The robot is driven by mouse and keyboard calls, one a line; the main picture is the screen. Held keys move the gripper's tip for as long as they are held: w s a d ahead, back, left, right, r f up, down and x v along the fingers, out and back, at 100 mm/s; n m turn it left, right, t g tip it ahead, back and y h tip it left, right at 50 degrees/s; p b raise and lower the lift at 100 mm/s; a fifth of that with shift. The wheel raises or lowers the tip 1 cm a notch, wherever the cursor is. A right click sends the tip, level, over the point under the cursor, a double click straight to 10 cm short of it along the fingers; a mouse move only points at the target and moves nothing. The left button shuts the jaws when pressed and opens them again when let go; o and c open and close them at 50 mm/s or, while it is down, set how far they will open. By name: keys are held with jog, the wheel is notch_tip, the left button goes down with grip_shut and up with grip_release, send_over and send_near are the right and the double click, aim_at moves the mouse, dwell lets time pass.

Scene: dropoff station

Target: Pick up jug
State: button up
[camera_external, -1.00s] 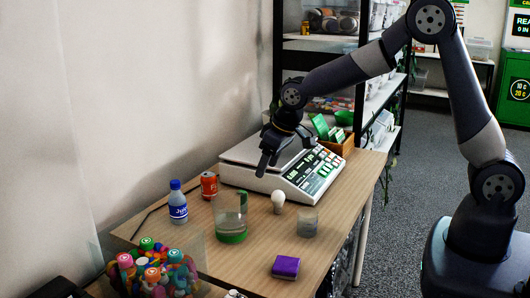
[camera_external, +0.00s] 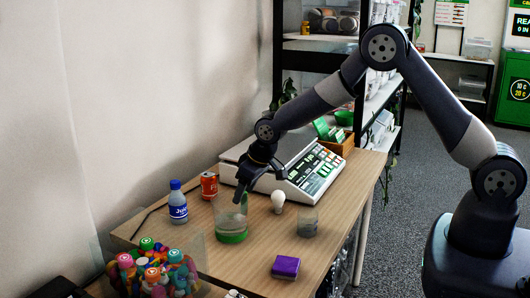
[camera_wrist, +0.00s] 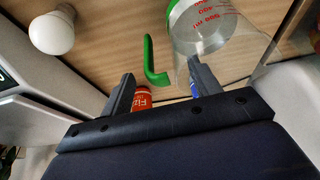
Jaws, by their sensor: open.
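The jug (camera_external: 231,222) is a clear beaker-like vessel with a green base, upright on the wooden table in the external view. In the wrist view the jug (camera_wrist: 225,50) shows red markings and a green handle (camera_wrist: 151,60). My gripper (camera_external: 239,197) is just above and at the rim of the jug in the external view. In the wrist view my gripper (camera_wrist: 160,85) has its two fingers apart, with the lower end of the handle near the space between them. Whether a finger touches the jug, I cannot tell.
A bottle (camera_external: 177,203) and a red can (camera_external: 209,185) stand left of the jug. A light bulb (camera_external: 278,201), a grey translucent cup (camera_external: 308,222) and a purple block (camera_external: 286,266) are to the right. A scale (camera_external: 300,170) stands behind. A tub of colourful caps (camera_external: 150,272) is in front.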

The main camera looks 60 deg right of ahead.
jog(key=shift+x, duration=1.75)
jog(key=shift+c, duration=0.2)
grip_shut()
